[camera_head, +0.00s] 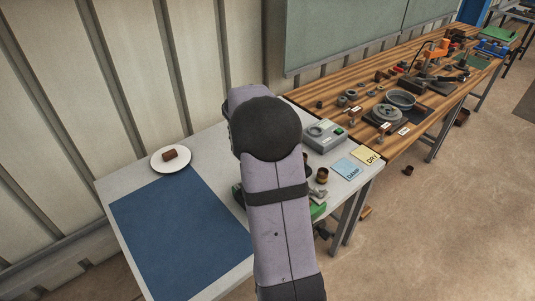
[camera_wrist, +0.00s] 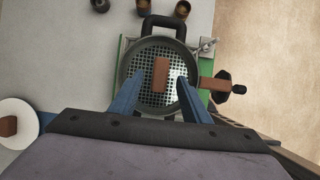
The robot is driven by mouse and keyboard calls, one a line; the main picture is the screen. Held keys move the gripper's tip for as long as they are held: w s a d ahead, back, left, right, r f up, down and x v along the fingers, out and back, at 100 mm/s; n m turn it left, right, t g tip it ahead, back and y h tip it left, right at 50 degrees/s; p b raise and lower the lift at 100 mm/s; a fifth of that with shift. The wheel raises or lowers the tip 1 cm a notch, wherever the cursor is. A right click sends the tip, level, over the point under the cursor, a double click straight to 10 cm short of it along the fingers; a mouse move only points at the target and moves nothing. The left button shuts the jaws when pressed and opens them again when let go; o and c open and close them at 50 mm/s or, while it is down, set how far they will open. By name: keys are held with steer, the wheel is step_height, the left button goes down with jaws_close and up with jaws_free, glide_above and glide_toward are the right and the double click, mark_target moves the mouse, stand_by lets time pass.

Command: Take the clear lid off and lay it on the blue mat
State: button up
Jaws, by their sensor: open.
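In the wrist view a round dark pan (camera_wrist: 124,66) with a perforated floor sits on a green base (camera_wrist: 125,44). A brown bar (camera_wrist: 161,76) lies over its middle, and a pale sheen beside it suggests the clear lid (camera_wrist: 174,76); I cannot make out the lid's rim. My gripper (camera_wrist: 158,82) is open above the pan, with one blue finger on each side of the bar. I cannot tell if they touch it. In the head view my arm hides the gripper and most of the pan. The blue mat (camera_head: 175,235) lies bare on the table's left.
A white plate (camera_head: 157,167) with a brown block stands behind the mat. A grey device (camera_head: 324,136), small brown cups (camera_head: 322,175), a blue card (camera_head: 347,168) and a yellow card (camera_head: 368,156) are on the right.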

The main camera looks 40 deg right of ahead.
steer(key=shift+x, duration=1.35)
steer(key=shift+r+p, duration=0.1)
steer(key=shift+p, duration=0.2)
jaws_close()
